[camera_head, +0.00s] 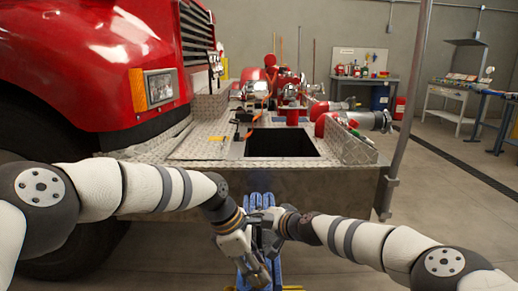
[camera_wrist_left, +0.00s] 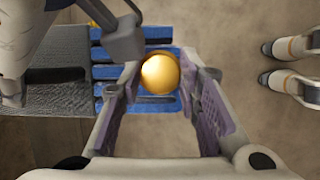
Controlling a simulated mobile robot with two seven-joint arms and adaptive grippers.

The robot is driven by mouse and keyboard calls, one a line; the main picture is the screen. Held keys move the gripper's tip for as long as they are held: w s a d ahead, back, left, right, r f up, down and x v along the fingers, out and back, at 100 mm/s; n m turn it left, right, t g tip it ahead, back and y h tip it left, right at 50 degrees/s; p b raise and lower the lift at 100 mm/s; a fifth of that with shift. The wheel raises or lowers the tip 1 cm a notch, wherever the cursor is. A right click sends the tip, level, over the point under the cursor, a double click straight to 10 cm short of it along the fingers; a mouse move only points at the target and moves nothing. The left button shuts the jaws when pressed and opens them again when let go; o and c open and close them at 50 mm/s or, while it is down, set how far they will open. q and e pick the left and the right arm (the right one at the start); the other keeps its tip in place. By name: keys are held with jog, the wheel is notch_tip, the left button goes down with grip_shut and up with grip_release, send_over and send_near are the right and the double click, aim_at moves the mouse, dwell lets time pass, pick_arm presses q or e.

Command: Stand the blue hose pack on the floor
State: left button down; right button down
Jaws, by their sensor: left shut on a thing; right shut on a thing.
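The blue hose pack (camera_head: 262,201) hangs upright in front of the metal bumper in the head view, between my two grippers. In the left wrist view its blue folds (camera_wrist_left: 165,105) lie behind a round brass-coloured end (camera_wrist_left: 160,73), which shows between my left fingers. My left gripper (camera_head: 254,268) is the lower one and is shut on the pack. My right gripper (camera_head: 266,219) is shut on the pack higher up. The grippers hide much of the pack's middle. I cannot tell whether its lower end touches the floor.
The diamond-plate bumper (camera_head: 213,139) has an open dark well (camera_head: 281,144) just beyond the pack. Red and chrome pump fittings (camera_head: 290,100) stand behind the well. The red truck (camera_head: 85,60) is at left, a grey post (camera_head: 407,110) at right. Floor (camera_head: 455,200) at right is clear.

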jog(key=shift+r, duration=0.15)
